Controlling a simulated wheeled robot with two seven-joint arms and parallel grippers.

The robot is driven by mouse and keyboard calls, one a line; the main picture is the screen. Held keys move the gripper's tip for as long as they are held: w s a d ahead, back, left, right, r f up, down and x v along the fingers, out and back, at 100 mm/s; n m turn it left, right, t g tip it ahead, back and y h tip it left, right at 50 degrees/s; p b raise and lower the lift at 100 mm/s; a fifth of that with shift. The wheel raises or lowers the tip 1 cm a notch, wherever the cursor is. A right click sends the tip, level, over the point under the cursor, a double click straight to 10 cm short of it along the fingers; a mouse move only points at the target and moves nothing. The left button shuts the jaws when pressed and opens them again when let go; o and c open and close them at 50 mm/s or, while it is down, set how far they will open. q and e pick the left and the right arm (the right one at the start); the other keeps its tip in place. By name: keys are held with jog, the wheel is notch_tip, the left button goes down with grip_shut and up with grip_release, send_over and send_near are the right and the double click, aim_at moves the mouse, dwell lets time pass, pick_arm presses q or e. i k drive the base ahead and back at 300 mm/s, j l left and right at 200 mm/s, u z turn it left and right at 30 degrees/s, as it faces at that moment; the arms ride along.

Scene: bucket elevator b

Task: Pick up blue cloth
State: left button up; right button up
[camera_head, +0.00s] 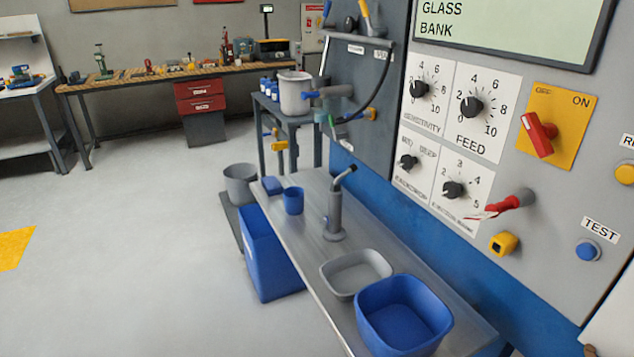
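A small, flat blue item (272,185) lies at the far end of the metal bench (302,237), next to a blue cup (293,201). It may be the folded blue cloth, but it is too small to be sure. No other cloth stands out. Neither of my grippers shows in the head view.
A grey basin (356,272) and a blue basin (404,316) stand at the bench's near end, with a grey pump-like fitting (335,215) behind them. A blue bin (268,254) stands left of the bench. The control panel (480,150) rises on the right. The floor on the left is clear.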

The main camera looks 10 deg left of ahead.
aim_at(271, 184)
jog(key=i+j+z, duration=0.25)
jog(key=j+z, duration=0.2)
jog(key=j, duration=0.25)
jog(key=i+j+z, duration=0.1)
jog(key=j+z, duration=0.15)
jog(key=j, duration=0.15)
jog(key=j+z, duration=0.2)
jog(key=j, duration=0.2)
jog(key=i, duration=0.05)
